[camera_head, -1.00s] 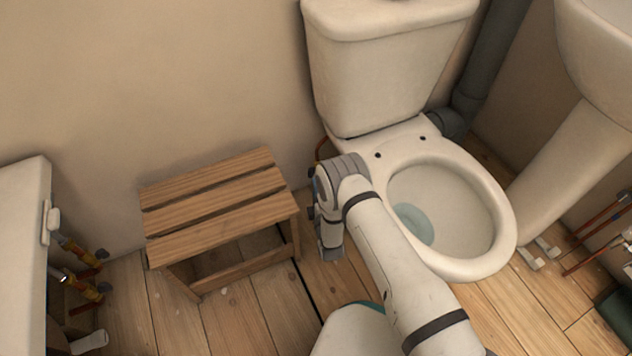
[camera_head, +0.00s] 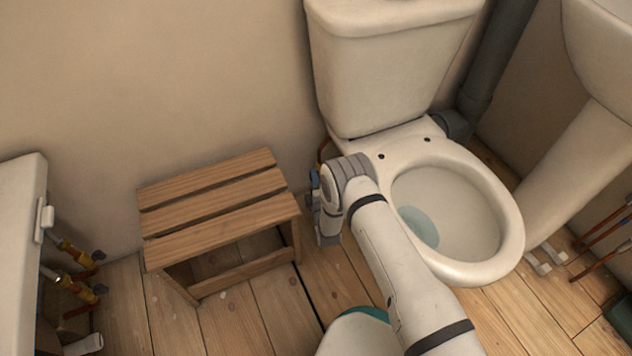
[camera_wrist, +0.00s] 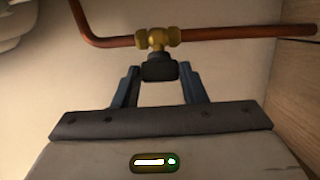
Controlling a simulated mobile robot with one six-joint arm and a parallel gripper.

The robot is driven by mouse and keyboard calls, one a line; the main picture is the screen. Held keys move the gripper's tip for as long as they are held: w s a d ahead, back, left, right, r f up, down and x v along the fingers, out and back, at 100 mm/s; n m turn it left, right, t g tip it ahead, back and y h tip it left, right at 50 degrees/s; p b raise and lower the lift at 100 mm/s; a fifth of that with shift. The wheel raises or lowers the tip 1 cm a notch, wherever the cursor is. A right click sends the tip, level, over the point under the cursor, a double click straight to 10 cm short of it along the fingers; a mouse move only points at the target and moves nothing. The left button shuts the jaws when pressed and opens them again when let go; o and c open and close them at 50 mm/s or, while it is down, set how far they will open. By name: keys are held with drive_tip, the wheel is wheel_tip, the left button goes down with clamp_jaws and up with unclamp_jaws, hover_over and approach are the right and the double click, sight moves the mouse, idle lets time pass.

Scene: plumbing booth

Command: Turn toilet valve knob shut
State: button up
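The toilet (camera_head: 400,70) stands against the back wall, with its bowl to the right of my arm. In the wrist view, a brass valve (camera_wrist: 158,38) sits on a copper pipe (camera_wrist: 235,33), with a dark knob (camera_wrist: 159,68) on its near side. My gripper (camera_wrist: 158,75) is open, one finger on each side of the knob. Gaps show between the fingers and the knob, and the knob sits near the fingertips. In the head view, my gripper (camera_head: 316,180) is partly hidden behind my wrist, between the stool and the toilet; the valve is hidden there.
A wooden slatted stool (camera_head: 215,205) stands close to the left of my wrist. A sink pedestal (camera_head: 575,170) is at the right. A white unit (camera_head: 20,240) with brass fittings (camera_head: 80,255) is at the far left. Floorboards (camera_head: 270,310) are bare in front of the stool.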

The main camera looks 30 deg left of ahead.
drive_tip(key=c, duration=0.4)
drive_tip(key=shift+c, duration=0.2)
drive_tip(key=m+t, duration=0.2)
drive_tip(key=m, duration=0.1)
drive_tip(key=f+m+t, duration=0.1)
drive_tip(key=m+t, duration=0.2)
drive_tip(key=m, duration=0.1)
drive_tip(key=a+m+t, duration=0.1)
drive_tip(key=m+t, duration=0.2)
drive_tip(key=shift+s+f+m, duration=0.15)
drive_tip(key=shift+m, duration=0.25)
drive_tip(key=shift+a, duration=0.1)
